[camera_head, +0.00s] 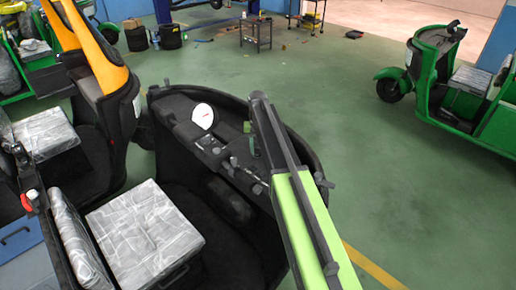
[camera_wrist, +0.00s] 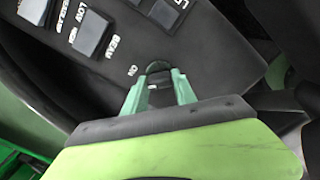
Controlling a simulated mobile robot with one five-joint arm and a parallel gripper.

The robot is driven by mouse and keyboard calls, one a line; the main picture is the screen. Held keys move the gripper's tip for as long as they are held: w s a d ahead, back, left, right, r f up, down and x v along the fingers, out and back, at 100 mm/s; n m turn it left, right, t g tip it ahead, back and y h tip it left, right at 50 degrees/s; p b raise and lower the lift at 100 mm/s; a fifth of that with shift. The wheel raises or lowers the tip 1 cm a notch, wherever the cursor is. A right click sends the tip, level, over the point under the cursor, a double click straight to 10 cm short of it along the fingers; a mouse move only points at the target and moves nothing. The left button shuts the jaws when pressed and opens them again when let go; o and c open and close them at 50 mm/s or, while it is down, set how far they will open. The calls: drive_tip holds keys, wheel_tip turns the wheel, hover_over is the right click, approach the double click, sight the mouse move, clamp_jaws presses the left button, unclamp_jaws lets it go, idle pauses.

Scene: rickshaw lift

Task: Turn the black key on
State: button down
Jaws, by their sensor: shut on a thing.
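The black key (camera_wrist: 158,69) shows at the middle of the wrist view, standing on the dark dashboard panel next to a white "ON" label. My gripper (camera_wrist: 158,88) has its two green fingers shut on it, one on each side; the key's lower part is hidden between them. In the head view the dashboard (camera_head: 208,143) lies across the front of the black rickshaw, with a round white gauge (camera_head: 203,115). My arm crosses its right side, and I cannot make out the key there.
Labelled rocker switches (camera_wrist: 90,32) sit left of the key. The rickshaw's grey seat (camera_head: 145,232) lies below the dashboard. A yellow-topped rickshaw (camera_head: 102,70) stands at left and a green one (camera_head: 460,90) at far right. Open green floor (camera_head: 290,75) lies beyond.

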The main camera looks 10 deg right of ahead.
sight(258, 148)
drive_tip(key=shift+m, duration=1.7)
drive_tip(key=c, duration=1)
unclamp_jaws()
wheel_tip(258, 148, up, 17)
drive_tip(key=p, duration=1.7)
drive_tip(key=shift+r, duration=0.2)
